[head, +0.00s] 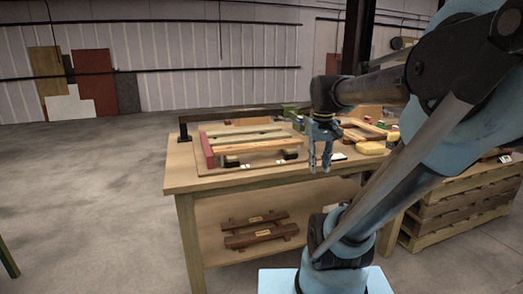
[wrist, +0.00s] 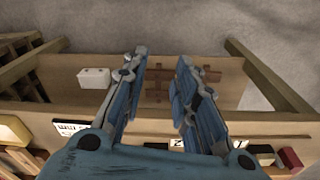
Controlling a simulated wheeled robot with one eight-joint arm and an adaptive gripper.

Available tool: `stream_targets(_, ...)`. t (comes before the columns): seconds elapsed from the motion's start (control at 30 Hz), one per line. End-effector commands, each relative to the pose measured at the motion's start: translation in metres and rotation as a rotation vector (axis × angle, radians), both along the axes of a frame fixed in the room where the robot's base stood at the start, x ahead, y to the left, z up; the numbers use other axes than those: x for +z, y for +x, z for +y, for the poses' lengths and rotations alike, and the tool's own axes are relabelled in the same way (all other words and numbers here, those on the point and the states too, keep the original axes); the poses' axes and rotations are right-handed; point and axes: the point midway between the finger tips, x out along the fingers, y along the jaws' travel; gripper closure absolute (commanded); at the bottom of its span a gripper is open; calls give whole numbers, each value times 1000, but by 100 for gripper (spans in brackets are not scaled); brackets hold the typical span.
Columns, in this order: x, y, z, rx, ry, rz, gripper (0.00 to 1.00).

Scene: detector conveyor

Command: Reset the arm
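My gripper (head: 319,166) hangs pointing down at the front edge of the wooden table (head: 184,177), right of the slatted wooden frame with a red end (head: 208,150). In the wrist view my gripper (wrist: 162,62) shows two blue fingers set apart with nothing between them. Beyond the fingers the wrist view shows the lower shelf (wrist: 215,92) with brown wooden pieces on it. My arm is bent and reaches in from the right of the head view.
A yellow piece (head: 370,148) and other small blocks lie on the table's right part. Brown wooden pieces (head: 262,236) rest on the lower shelf. Stacked wooden crates (head: 455,212) stand at the right. A white box (wrist: 94,78) shows in the wrist view.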

Motion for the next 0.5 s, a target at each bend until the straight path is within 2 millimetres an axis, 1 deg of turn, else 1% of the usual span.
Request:
stream_targets(0.03, -15, -14, 0, -6, 4, -12, 73)
stream_targets(0.17, -50, -41, 1, -24, 12, -47, 73)
stream_targets(0.2, -61, -49, 1, -30, 14, -58, 73)
stream_targets(0.4, -111, -81, 3, -52, 26, -103, 73)
stream_targets(0.5, -128, -90, 3, -60, 30, -119, 73)
